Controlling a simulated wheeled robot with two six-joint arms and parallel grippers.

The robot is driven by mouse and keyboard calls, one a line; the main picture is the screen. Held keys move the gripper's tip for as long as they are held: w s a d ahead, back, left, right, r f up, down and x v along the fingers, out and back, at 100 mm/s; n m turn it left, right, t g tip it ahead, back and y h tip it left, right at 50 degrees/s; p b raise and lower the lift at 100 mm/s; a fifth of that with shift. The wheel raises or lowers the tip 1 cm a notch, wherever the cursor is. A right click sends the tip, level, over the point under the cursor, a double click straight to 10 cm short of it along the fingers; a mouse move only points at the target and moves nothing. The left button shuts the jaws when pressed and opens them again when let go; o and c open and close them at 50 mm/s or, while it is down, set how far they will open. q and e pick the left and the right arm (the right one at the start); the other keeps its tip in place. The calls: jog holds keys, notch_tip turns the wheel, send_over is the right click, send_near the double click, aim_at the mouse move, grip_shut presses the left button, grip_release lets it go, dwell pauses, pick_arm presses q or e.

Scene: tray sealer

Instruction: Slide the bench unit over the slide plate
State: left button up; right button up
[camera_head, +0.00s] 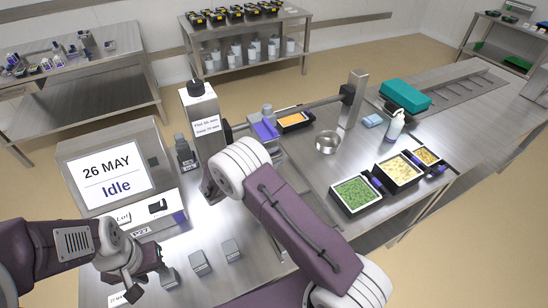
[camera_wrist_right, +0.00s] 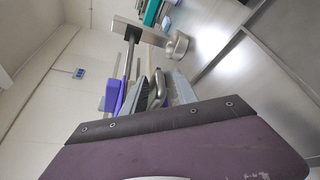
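I cannot tell for certain which part is the bench unit or the slide plate. In the head view, an upright metal column (camera_head: 203,120) carries a label with flat and dome heights. A horizontal bar (camera_head: 318,102) runs from beside it to a metal post (camera_head: 352,98). In the wrist view, grey and dark parts (camera_wrist_right: 160,88) crowd the gripper. My left gripper (camera_head: 130,288) is low at left, near a small grey block (camera_head: 168,279).
A display unit (camera_head: 118,170) reads "26 MAY Idle". Grey blocks (camera_head: 231,250) stand on the front bench. Trays of green (camera_head: 331,196) and pale food, a metal bowl (camera_head: 327,142), a bottle (camera_head: 396,124) and a teal box (camera_head: 405,95) stand to the right.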

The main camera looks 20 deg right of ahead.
jog(key=v, duration=0.9)
